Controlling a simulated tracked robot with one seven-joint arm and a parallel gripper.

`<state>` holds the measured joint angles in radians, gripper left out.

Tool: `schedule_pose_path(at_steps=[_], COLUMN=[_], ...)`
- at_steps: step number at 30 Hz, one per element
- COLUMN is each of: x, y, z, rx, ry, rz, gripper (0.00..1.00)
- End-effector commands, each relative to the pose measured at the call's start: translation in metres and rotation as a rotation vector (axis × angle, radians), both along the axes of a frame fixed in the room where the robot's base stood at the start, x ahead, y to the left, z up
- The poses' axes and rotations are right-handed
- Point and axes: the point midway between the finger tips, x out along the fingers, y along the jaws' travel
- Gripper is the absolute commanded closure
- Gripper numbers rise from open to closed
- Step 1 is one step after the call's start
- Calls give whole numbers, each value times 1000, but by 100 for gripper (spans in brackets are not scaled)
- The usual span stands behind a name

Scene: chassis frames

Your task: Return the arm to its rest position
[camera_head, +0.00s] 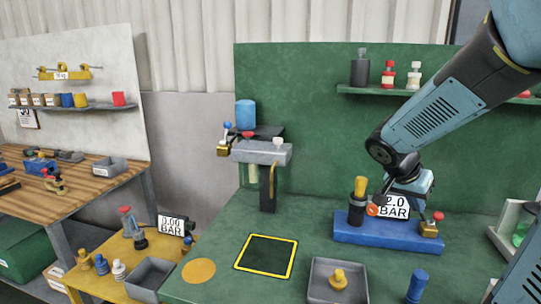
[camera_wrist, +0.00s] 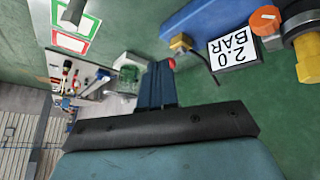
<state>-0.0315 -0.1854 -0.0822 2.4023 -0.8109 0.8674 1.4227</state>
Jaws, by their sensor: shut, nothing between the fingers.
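My arm (camera_head: 430,118) reaches in from the top right and bends down behind the blue pressure station (camera_head: 388,231). My gripper (camera_wrist: 157,70) shows in the wrist view with its blue fingers together and nothing between them. In the head view its fingers are hidden behind the station's display (camera_head: 393,206), which reads 2.0 BAR. In the wrist view, a brass fitting (camera_wrist: 181,43) with a red knob (camera_wrist: 171,63) appears close to the fingertips; I cannot tell whether they touch. The station also has an orange knob (camera_head: 372,209) and a yellow-topped black cylinder (camera_head: 358,201).
A grey stand with a blue canister (camera_head: 245,115) is left of the station. A grey tray (camera_head: 322,292) with a brass piece and a blue part (camera_head: 417,286) lie in front. A shelf (camera_head: 440,92) with small bottles hangs behind my arm. The yellow-outlined square (camera_head: 266,256) is empty.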

Motion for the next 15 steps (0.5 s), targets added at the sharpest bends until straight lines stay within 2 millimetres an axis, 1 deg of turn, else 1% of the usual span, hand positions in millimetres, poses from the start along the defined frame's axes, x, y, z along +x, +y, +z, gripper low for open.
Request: schedule_pose_path(at_steps=[1,3,8,15], x=[-10,-22,-50,-90], y=[7,17,42,84], z=[8,15,32,55], rx=[24,58,130,206], ry=[8,30,62,61], rz=[40,107,281,586], gripper=[100,100,100,100])
